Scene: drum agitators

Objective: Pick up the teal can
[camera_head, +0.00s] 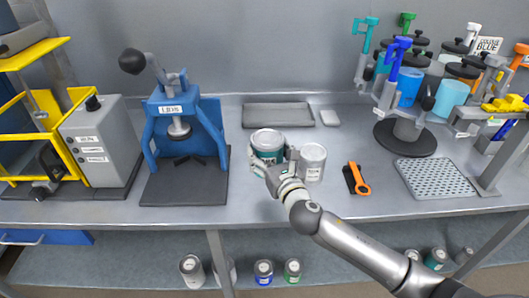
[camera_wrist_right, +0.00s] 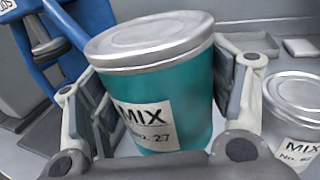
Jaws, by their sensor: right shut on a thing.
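The teal can (camera_head: 268,146) has a grey metal lid and stands on the bench near the front middle in the head view. In the right wrist view the teal can (camera_wrist_right: 165,95) fills the middle, slightly tilted in the picture, with a white label reading "MIX No. 27". My right gripper (camera_head: 272,168) has its fingers around the can's sides, and its pads press on it from left and right. The can's lower front is partly hidden by the gripper. I cannot tell whether the can touches the bench. My left gripper is not in view.
A grey-white can (camera_head: 312,163) stands close to the right of the gripper. A blue press (camera_head: 183,115) is at the left, a grey tray (camera_head: 278,116) behind. An orange-handled tool (camera_head: 358,180) lies right, before a drum agitator (camera_head: 405,138). Cans stand on the lower shelf.

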